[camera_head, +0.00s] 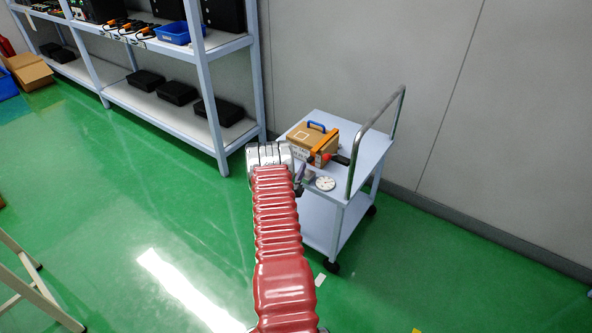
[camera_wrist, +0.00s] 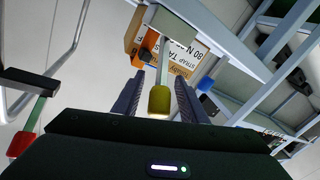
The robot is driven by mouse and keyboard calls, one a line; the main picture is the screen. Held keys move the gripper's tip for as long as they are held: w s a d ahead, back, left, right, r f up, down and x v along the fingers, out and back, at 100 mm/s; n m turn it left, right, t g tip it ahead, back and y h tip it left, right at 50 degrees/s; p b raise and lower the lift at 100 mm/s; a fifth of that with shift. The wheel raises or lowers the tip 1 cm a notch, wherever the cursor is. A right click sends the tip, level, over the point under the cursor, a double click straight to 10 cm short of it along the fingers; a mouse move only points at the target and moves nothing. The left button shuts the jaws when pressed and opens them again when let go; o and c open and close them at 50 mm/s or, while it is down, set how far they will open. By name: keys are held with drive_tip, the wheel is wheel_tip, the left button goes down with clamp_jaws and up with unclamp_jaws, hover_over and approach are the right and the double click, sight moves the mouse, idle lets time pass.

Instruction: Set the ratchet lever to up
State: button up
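A tan box (camera_head: 311,143) with a blue handle and an orange strap stands on the trolley. The box's printed label (camera_wrist: 176,58) shows in the wrist view. A grey bar with a yellow knob (camera_wrist: 159,101) comes down from a pale block (camera_wrist: 166,25). A red-capped rod (camera_wrist: 20,143) hangs from a black bar at the left. I cannot tell for sure which is the ratchet lever. My gripper (camera_wrist: 159,76) is open, its two dark fingers on either side of the yellow knob with gaps visible. In the head view my gripper (camera_head: 299,188) is small beside the trolley's left edge.
The trolley (camera_head: 365,150) stands by a grey wall, with a metal push rail (camera_head: 374,135) on its right. A round white dial (camera_head: 325,184) lies near its front. Shelves (camera_head: 185,118) with black cases stand at the left. The green floor is largely clear.

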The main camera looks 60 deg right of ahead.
drive_tip(key=shift+d, duration=0.15)
clamp_jaws()
idle(0.4)
drive_tip(key=shift+w, duration=0.1)
